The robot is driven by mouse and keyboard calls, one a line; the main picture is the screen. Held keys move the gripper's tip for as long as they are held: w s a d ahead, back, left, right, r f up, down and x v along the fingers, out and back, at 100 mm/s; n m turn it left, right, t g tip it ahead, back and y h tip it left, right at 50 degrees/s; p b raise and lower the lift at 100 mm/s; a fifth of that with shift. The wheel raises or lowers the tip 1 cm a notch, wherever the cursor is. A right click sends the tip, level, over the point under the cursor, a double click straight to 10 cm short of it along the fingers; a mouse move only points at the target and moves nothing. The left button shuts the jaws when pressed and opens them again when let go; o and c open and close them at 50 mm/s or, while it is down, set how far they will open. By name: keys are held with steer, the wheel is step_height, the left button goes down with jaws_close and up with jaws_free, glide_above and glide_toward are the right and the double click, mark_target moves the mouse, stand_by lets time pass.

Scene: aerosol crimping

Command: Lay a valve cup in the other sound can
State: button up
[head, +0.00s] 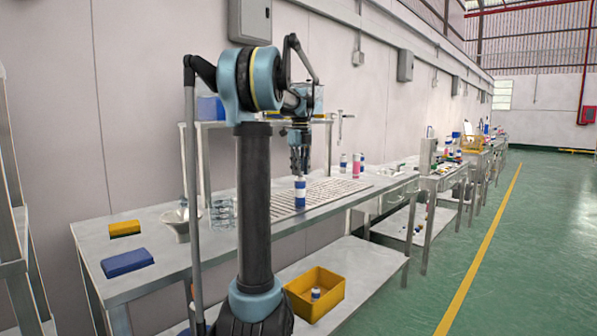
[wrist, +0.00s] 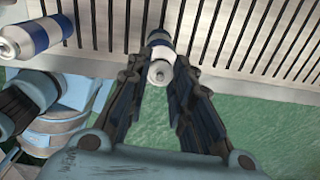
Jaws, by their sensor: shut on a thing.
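A blue-and-white can (head: 300,194) stands upright on the slotted bench top, directly under my gripper (head: 300,172). In the wrist view the same can (wrist: 160,44) shows between and beyond my fingers. My gripper (wrist: 161,60) is shut with its tips at the can's top. A small round pale metal piece, which looks like a valve cup (wrist: 160,73), shows there; I cannot tell whether it touches the can's rim. Another blue-and-white can (wrist: 38,36) is at the upper left of the wrist view.
Several cans, one pink (head: 355,166), stand farther along the bench. A yellow bin (head: 330,300) on the lower shelf holds a can (head: 316,293).

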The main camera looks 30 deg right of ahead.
stand_by(0.8)
steer(key=o, duration=0.7)
steer(key=shift+o, duration=0.2)
steer(key=o, duration=0.6)
steer(key=shift+c, duration=0.2)
steer(key=shift+r, duration=3.5)
